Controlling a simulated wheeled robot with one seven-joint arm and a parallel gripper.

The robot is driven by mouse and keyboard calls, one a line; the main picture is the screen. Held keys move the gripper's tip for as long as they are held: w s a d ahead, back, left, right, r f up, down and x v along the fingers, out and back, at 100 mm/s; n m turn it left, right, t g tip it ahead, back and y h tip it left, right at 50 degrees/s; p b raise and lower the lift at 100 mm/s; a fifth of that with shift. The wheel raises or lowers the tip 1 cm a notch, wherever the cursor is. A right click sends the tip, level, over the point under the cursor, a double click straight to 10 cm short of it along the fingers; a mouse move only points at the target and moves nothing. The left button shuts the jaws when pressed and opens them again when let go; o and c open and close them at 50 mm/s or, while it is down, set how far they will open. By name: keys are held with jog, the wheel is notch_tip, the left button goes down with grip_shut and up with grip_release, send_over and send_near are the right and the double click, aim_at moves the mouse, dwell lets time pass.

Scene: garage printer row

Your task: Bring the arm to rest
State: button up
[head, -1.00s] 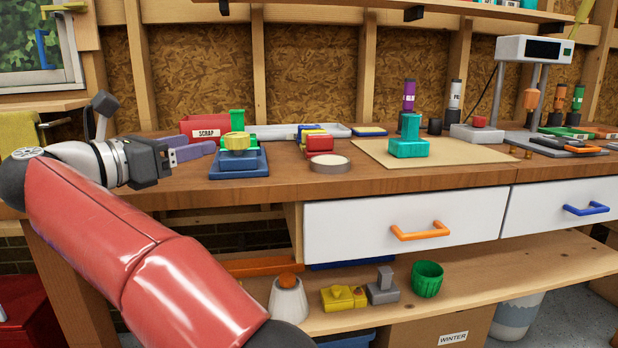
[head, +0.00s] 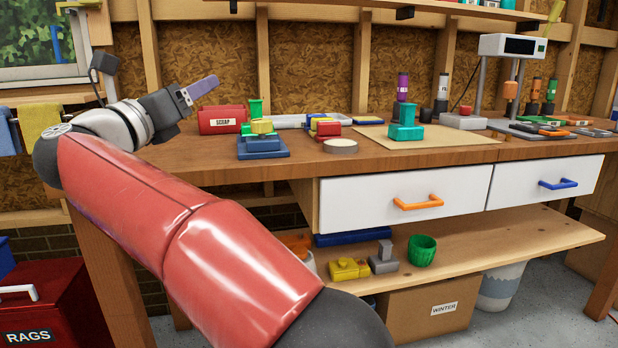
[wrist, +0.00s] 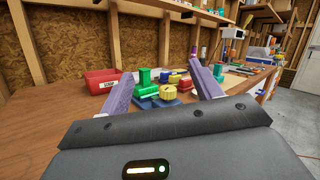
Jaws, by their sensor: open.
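My gripper (head: 203,88) is at the left of the head view, raised a little above the bench top and beside the red SCRAP bin. Its purple fingers point right and slightly up; only one shows clearly there. In the wrist view my gripper (wrist: 162,88) has its two purple fingers wide apart with nothing held between them. The wooden workbench (head: 300,172) runs below and beyond it. My red arm crosses the front left of the head view.
The SCRAP bin (head: 222,118) stands closest to my gripper. A blue tray with a yellow and green part (head: 262,147) is to its right. A teal part (head: 406,124) stands on a tan mat (head: 455,142). A red RAGS box (head: 45,295) is on the floor at left.

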jog(key=d+r+n+t+y, duration=0.2)
jog(key=d+n+y, duration=0.3)
jog(key=n, duration=0.5)
jog(key=d+r+n+t+y, duration=0.2)
jog(key=r+n+y, duration=0.1)
jog(key=n+y, duration=0.5)
jog(key=s+d+f+n+g, duration=0.4)
jog(key=d+f+n, duration=0.2)
jog(key=f, duration=0.3)
jog(key=s+d+f+n+g, duration=0.35)
jog(key=d+f+n, duration=0.25)
jog(key=f, duration=0.3)
jog(key=s+d+f+n+g, duration=0.35)
jog(key=d+f+n, duration=0.25)
jog(key=f, duration=0.4)
jog(key=s+d+f+n+g+h, duration=0.1)
jog(key=s+d+f+g+h, duration=0.1)
jog(key=s+d+f, duration=0.3)
jog(key=s+d+f+n+g+h, duration=0.1)
jog(key=s+d+f+g, duration=0.3)
jog(key=s+f, duration=0.5)
jog(key=shift+s+d+f+g+h, duration=0.2)
jog(key=shift+d+f+g+h, duration=0.15)
jog(key=shift+d+h, duration=0.3)
jog(key=shift+a+r, duration=0.1)
jog(key=shift+a, duration=0.05)
